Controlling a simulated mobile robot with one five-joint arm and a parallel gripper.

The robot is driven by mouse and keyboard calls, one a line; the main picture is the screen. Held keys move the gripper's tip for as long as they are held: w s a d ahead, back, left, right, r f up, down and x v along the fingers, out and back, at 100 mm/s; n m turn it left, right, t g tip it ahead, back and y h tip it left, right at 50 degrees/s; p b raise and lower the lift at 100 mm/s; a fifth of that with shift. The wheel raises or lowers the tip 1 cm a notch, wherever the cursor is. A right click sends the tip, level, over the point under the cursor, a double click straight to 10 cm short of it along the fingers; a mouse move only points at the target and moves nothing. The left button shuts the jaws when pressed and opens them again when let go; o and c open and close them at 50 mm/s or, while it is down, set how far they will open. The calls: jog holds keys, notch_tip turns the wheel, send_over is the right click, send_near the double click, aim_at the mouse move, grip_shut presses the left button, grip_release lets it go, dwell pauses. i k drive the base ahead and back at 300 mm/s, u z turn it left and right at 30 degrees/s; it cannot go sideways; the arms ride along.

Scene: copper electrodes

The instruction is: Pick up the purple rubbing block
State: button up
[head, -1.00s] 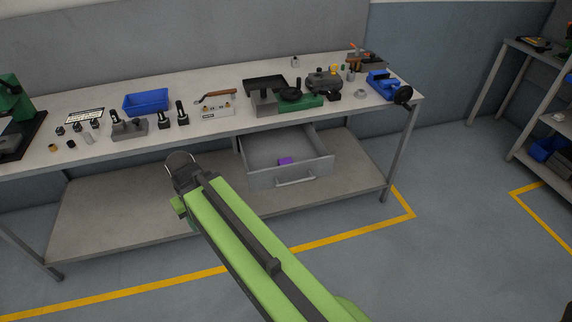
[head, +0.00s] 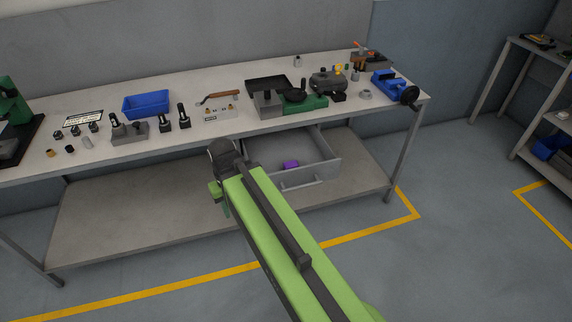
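The purple rubbing block (head: 291,165) lies inside the open grey drawer (head: 322,171) under the workbench, toward the drawer's front. It is small and clear in view. My gripper (head: 222,148) is at the end of my green arm, left of the drawer and overlapping the bench's front edge in the picture. It is apart from the block. Its fingers are dark and small, and I cannot tell whether they are open or shut. My arm hides the drawer's left part.
The workbench top (head: 110,98) holds a blue bin (head: 147,104), a green-based tool (head: 310,103), a blue vise (head: 388,83) and several small metal parts. A lower shelf (head: 130,215) runs beneath. Shelving (head: 545,140) stands at the right. The floor in front is clear.

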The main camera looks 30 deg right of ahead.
aim_at(292, 163)
jog(key=u, duration=0.1)
jog(key=i, duration=0.7)
jog(key=u, duration=0.65)
